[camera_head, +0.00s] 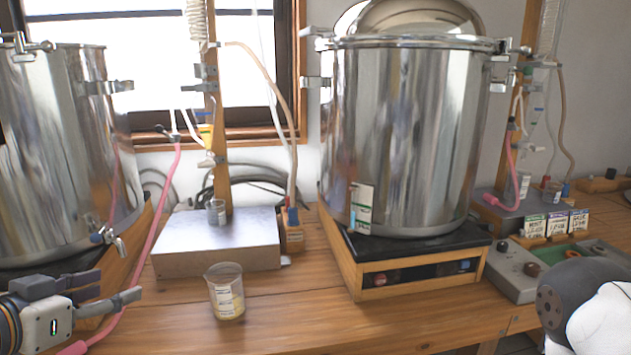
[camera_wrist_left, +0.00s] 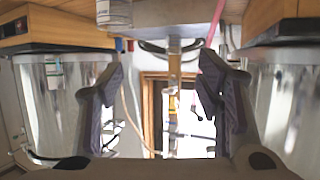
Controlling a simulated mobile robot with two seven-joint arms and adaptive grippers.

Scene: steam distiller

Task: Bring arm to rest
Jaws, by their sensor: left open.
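My left gripper (camera_head: 117,284) is at the lower left in the head view, in front of the left steel pot and its tap. Its fingers are apart with nothing between them. In the left wrist view the open fingers (camera_wrist_left: 160,78) frame the window and the glass column, and the picture is upside down. Part of my right arm (camera_head: 572,305) shows at the lower right edge of the head view. Its gripper is out of view.
A labelled beaker (camera_head: 227,292) with a little yellowish content stands on the wooden table (camera_head: 290,315), right of my left gripper. Steel pots (camera_head: 50,150) (camera_head: 405,130) stand left and centre. A pink hose (camera_head: 160,225) runs close by the left gripper. A metal box (camera_head: 218,250) stands behind the beaker.

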